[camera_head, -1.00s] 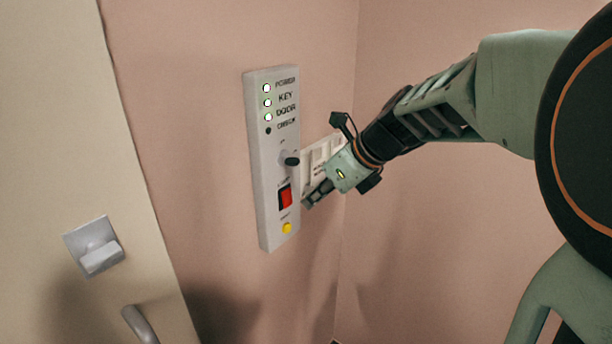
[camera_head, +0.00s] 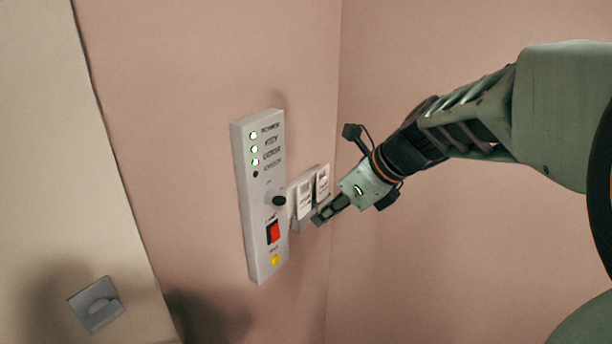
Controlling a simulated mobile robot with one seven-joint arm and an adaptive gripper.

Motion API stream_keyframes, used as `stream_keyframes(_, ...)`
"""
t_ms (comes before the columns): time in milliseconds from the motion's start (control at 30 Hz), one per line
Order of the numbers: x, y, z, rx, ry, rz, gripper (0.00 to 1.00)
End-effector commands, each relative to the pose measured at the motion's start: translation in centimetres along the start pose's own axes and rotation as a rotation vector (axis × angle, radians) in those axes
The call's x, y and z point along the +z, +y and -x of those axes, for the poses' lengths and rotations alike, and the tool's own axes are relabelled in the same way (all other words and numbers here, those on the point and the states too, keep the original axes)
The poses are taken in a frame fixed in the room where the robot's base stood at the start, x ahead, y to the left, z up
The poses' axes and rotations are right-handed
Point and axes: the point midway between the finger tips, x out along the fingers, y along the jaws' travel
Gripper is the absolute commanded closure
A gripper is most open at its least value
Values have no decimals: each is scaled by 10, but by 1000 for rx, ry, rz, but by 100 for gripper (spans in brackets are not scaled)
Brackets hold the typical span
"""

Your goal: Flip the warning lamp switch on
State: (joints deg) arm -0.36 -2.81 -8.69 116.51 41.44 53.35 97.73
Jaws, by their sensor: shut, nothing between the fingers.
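A light grey wall panel (camera_head: 244,190) carries lit lamps at the top, a dark knob, a red rocker switch (camera_head: 273,232) and a yellow button. Right of it, a white switch plate with two rockers is on the wall: a left rocker (camera_head: 304,198) and a right rocker (camera_head: 322,184). Their labels are too small to read, so I cannot tell which is the warning lamp switch. My gripper (camera_head: 318,219) is shut and empty, with its fingertips just below and in front of the white switches. I cannot tell if it touches them.
A cream door stands at the left, with a grey square fitting (camera_head: 97,305) on it. The pink wall meets another wall at a corner just right of the switches. The wall above the panel is clear.

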Motion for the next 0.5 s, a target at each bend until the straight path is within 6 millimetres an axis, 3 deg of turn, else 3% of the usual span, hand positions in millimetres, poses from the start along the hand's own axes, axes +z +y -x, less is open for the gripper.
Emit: stream_keyframes(500,-13,1,-9,2,2,1,100)
